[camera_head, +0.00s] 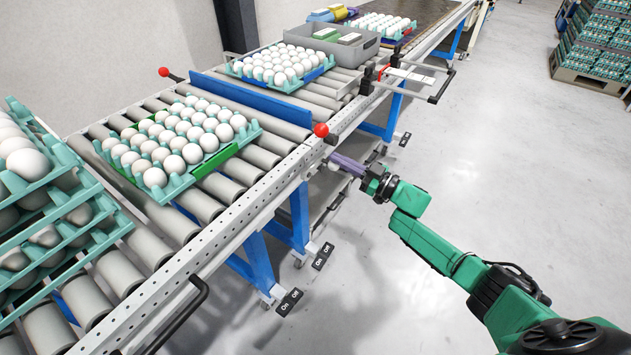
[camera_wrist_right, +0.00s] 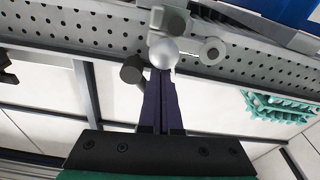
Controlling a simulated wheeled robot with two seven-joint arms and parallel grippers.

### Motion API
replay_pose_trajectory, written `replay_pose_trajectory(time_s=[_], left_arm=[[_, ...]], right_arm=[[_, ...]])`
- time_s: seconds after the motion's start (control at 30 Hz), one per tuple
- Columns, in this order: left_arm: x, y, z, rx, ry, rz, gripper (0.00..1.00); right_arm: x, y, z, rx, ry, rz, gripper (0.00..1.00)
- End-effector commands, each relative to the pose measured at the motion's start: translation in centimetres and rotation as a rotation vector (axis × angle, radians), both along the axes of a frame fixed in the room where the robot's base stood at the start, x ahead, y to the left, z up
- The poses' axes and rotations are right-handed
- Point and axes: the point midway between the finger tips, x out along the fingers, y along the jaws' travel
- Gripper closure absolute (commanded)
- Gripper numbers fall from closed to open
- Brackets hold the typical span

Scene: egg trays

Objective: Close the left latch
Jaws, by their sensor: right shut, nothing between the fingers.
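A latch with a red ball knob (camera_head: 321,130) sits on the near rail of the roller conveyor, at the near end of the blue barrier (camera_head: 252,97). A second red knob (camera_head: 163,72) is at the barrier's far end. My right gripper (camera_head: 336,158) is shut and empty, its purple fingers just below and right of the near knob, outside the rail. In the right wrist view its fingertips (camera_wrist_right: 161,73) are just below a pale grey ball (camera_wrist_right: 173,53) on the perforated rail. I cannot tell whether they touch it. My left gripper is not in view.
A teal tray (camera_head: 150,189) of eggs rests on the rollers before the barrier; another tray (camera_head: 289,88) lies behind it. Stacked egg trays (camera_head: 75,198) stand at the left edge. A grey bin (camera_head: 363,54) is farther back. The floor at right is clear around my arm.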

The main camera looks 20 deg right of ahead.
Motion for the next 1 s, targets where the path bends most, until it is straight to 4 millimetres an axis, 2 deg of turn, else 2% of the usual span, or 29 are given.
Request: replay_pose_trajectory(time_s=[0.73,0.87,1.0], left_arm=[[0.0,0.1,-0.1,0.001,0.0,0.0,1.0],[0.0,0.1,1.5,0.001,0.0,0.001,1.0],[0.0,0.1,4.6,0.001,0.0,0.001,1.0]], right_arm=[[0.1,0.0,-0.2,-0.002,-0.002,0.0,1.0],[0.2,0.2,1.7,-0.002,-0.003,0.0,1.0],[0.4,0.7,5.1,-0.002,-0.002,-0.003,1.0]])
